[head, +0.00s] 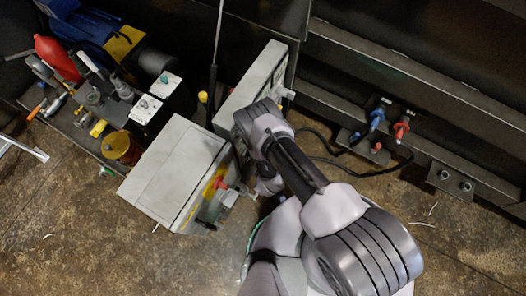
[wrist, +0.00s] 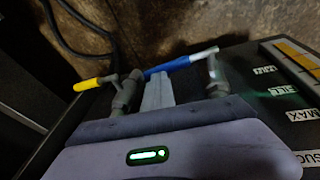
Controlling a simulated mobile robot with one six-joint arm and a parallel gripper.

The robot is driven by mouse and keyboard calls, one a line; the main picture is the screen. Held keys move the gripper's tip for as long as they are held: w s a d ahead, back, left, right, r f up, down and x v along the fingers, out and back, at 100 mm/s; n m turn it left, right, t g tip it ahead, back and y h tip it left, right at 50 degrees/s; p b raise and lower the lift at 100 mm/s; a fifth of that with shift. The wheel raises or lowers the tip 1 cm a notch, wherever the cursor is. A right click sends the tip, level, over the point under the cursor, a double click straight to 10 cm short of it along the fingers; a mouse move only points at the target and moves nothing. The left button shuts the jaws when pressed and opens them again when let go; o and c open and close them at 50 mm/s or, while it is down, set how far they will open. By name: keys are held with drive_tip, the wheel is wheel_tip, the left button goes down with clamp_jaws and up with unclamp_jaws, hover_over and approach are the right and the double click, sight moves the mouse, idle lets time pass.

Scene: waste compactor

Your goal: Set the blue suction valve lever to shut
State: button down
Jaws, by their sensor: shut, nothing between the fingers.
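In the wrist view the blue lever (wrist: 185,62) slants across the upper middle, its right end at an upright metal valve stem (wrist: 216,75) and its left end lower, by my fingers. My gripper (wrist: 157,80) is shut and empty, with its fingertips at the left part of the blue lever. I cannot tell whether they touch it. A yellow lever (wrist: 92,83) on a second metal valve (wrist: 126,92) points left beside my fingers. In the head view my arm hides the gripper, and I cannot make out the blue lever there.
A dark panel (wrist: 245,68) with white labels lies right of the valves. In the head view a grey cabinet (head: 170,170) with a red knob (head: 220,183) stands left of my arm. Blue (head: 377,117) and red (head: 402,130) couplings sit on the wall ledge at right. Bare floor lies lower left.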

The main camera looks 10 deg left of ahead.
drive_tip(key=shift+w+d+f+b, duration=0.15)
drive_tip(key=shift+w+f+b, duration=0.25)
drive_tip(key=shift+f, duration=0.2)
drive_tip(key=shift+w+d+f+b, duration=0.1)
drive_tip(key=shift+w+f+b, duration=0.2)
drive_tip(key=shift+f, duration=0.25)
